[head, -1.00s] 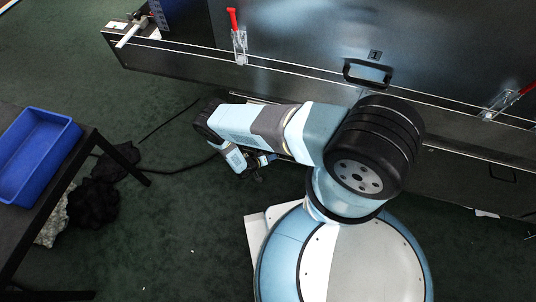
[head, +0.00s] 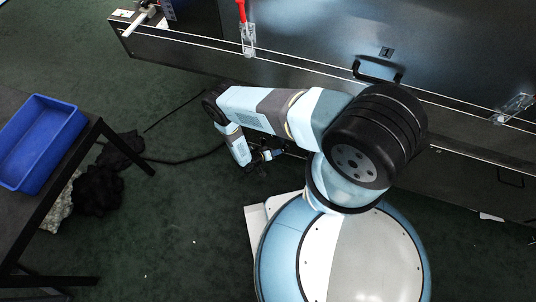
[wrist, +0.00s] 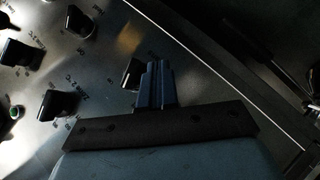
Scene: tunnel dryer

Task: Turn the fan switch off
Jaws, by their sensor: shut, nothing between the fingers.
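In the wrist view my gripper (wrist: 155,82) is shut and empty, its two dark fingers together. It points at a metal control panel (wrist: 125,38) with several black knobs. One black knob (wrist: 131,74) is just left of the fingertips and partly hidden by them; I cannot tell whether they touch. Its label is mostly hidden, so I cannot confirm that it is the fan switch. Another knob (wrist: 57,103) with a zone temperature label lies to the left. In the head view my gripper is small and dark beside the dryer's lower side, its fingers unclear.
More knobs (wrist: 79,21) and (wrist: 20,54) sit at the upper left, and a small green-lit control (wrist: 15,113) is at the left edge. The dryer body (head: 310,35) spans the top of the head view. A blue bin (head: 40,143) stands on a table at left, with cables on the floor.

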